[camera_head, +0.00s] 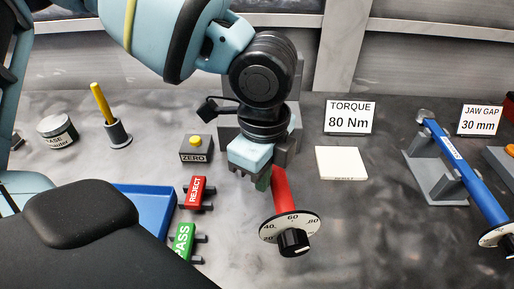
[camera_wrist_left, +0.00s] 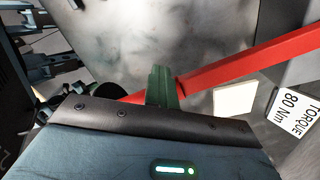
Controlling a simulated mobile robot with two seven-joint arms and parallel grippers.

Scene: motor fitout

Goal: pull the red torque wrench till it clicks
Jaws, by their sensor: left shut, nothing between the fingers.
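The red torque wrench (camera_head: 281,188) shows in the head view below my left gripper, with a white numbered dial (camera_head: 270,229) and a black knob (camera_head: 294,242) at its near end. Its upper part is hidden behind my gripper and wrist. My left gripper (camera_head: 263,181) points down right beside the red shaft. In the left wrist view its green fingers (camera_wrist_left: 163,86) are together, and the red shaft (camera_wrist_left: 245,62) runs behind them from left to upper right. I cannot tell whether the fingers touch the shaft. My right gripper is not in view.
A "TORQUE 80 Nm" sign (camera_head: 350,117) and a white plate (camera_head: 341,163) stand right of the wrench. A blue wrench (camera_head: 462,170) lies on a grey stand further right. A yellow-button ZERO box (camera_head: 196,148), red REJECT (camera_head: 196,192) and green PASS (camera_head: 182,241) blocks and a blue tray (camera_head: 152,205) are left.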

